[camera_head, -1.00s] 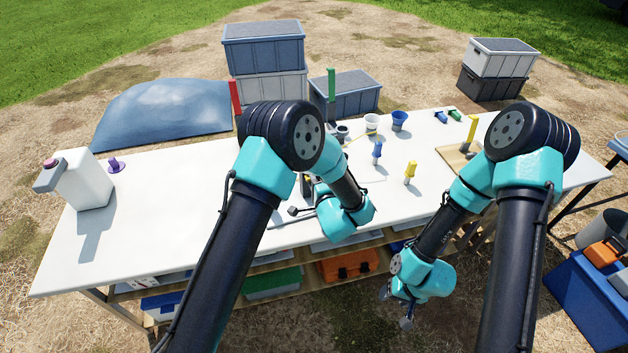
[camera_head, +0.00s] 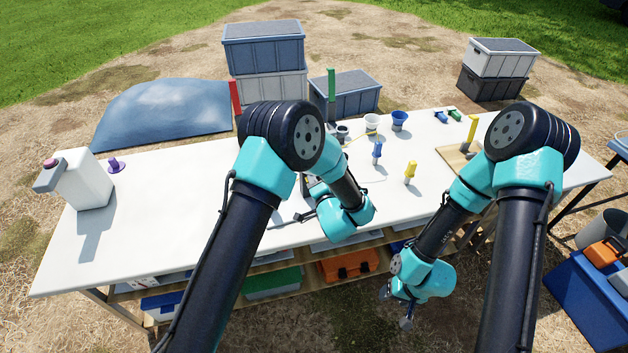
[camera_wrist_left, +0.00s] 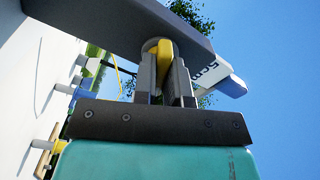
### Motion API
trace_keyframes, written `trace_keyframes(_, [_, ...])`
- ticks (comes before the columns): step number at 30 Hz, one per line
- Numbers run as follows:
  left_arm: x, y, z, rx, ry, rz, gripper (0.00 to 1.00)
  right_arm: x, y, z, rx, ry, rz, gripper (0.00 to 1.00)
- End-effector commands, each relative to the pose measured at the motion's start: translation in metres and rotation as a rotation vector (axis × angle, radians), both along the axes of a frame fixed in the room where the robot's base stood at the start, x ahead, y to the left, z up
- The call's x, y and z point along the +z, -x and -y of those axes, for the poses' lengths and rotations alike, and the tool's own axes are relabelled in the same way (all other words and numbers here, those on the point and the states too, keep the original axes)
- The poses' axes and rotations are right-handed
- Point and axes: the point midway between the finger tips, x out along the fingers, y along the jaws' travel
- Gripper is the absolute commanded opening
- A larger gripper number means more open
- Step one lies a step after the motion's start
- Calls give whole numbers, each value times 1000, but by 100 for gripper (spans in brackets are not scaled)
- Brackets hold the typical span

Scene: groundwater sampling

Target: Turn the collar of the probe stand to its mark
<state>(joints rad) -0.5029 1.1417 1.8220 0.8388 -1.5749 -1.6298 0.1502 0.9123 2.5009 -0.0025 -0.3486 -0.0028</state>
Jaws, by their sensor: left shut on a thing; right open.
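In the left wrist view my left gripper (camera_wrist_left: 165,82) is shut on a yellow tab (camera_wrist_left: 164,58), with a grey finger on each side. The tab meets a rounded grey part under a dark grey beam (camera_wrist_left: 110,25); this looks like the collar of the probe stand. The mark cannot be made out. In the head view my left arm hides most of the stand and the left gripper. My right gripper (camera_head: 396,308) is open and empty, low in front of the table's front edge.
On the white table (camera_head: 150,230) stand a white jug (camera_head: 83,180), a purple piece (camera_head: 115,165), blue (camera_head: 377,152) and yellow (camera_head: 410,170) handled pieces, and cups at the back. A wooden board (camera_head: 452,160) lies right. The table's left half is mostly clear.

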Motion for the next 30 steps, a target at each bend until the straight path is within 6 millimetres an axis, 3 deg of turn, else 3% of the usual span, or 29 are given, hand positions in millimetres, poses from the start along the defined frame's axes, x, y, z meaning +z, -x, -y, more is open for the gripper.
trace_keyframes(30, [0, 0, 0, 0, 899, 343, 0, 0, 0, 0, 0, 0, 0, 62])
